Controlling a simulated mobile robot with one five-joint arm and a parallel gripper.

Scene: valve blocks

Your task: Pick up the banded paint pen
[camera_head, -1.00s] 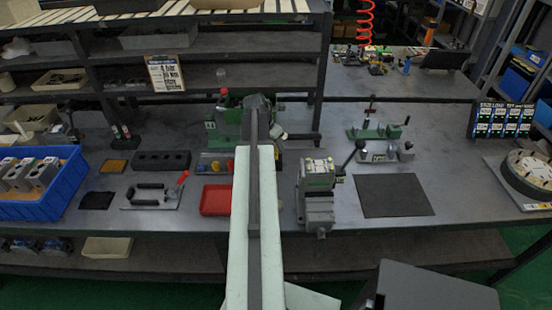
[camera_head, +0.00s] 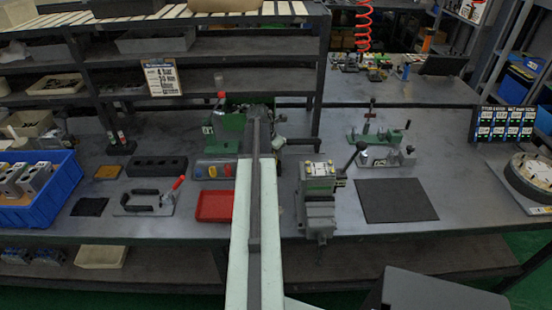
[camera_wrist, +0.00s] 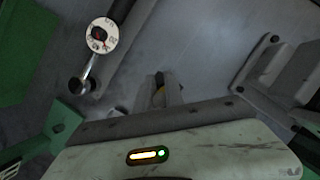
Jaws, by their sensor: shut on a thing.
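My gripper (camera_wrist: 166,92) shows in the wrist view, with its fingers close together in the middle of the picture. In the head view my arm reaches forward over the bench and hides the gripper and the pen.
A dark mat (camera_head: 396,200) lies bare at right. A blue crate (camera_head: 62,190) stands far left. The wrist view shows a round dial (camera_wrist: 99,36) on a metal stem nearby.

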